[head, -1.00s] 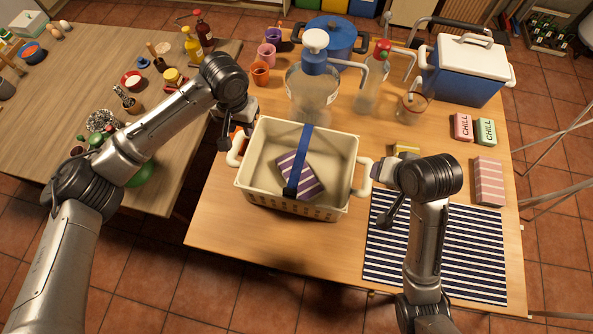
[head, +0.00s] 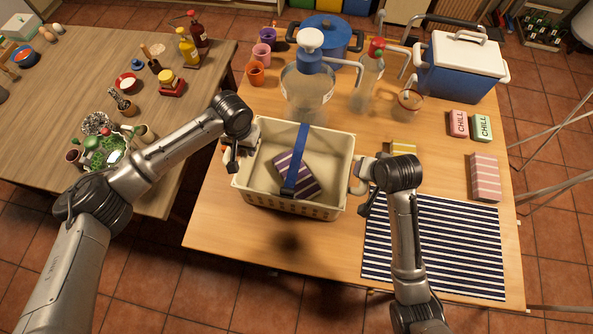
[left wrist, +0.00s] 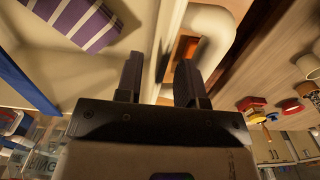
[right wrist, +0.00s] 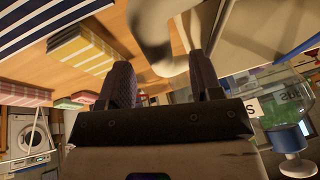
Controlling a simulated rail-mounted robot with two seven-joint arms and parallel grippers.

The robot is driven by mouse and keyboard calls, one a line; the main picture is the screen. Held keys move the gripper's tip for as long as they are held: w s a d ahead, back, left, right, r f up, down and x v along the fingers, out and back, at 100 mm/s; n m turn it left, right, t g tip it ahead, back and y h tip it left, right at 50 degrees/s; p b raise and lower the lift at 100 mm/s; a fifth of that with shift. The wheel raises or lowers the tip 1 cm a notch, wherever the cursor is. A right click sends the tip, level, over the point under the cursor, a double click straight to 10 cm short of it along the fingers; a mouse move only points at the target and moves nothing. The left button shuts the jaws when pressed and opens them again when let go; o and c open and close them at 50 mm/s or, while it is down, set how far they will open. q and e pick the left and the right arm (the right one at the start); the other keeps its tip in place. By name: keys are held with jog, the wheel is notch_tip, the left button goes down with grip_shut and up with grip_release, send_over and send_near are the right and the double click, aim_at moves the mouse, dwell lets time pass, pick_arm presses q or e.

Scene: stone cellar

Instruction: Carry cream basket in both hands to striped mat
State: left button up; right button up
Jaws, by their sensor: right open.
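The cream basket (head: 322,205) stands upright on the wooden table, a blue strap across it and a purple-striped packet (head: 297,176) inside. The dark-and-white striped mat (head: 435,250) lies flat to its right. My left gripper (head: 240,152) is at the basket's left handle. In the left wrist view its fingers (left wrist: 159,82) straddle the basket rim, the white handle (left wrist: 215,35) beside them; I cannot tell whether they press on it. My right gripper (head: 366,178) is open at the right handle. In the right wrist view that handle (right wrist: 150,30) shows blurred beyond the parted fingertips (right wrist: 162,75).
A glass dispenser (head: 306,92) stands close behind the basket. A jar (head: 409,100), a blue cooler (head: 462,70) and CHILL blocks (head: 470,124) are farther back. A yellow box (head: 403,148) is behind my right wrist.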

pick_arm(q)
jog(key=shift+f, duration=1.6)
pick_arm(e)
jog(key=shift+x, duration=1.6)
pick_arm(q)
jog(key=c, duration=0.6)
pick_arm(e)
jog(key=c, duration=0.6)
pick_arm(q)
grip_shut()
pick_arm(e)
grip_shut()
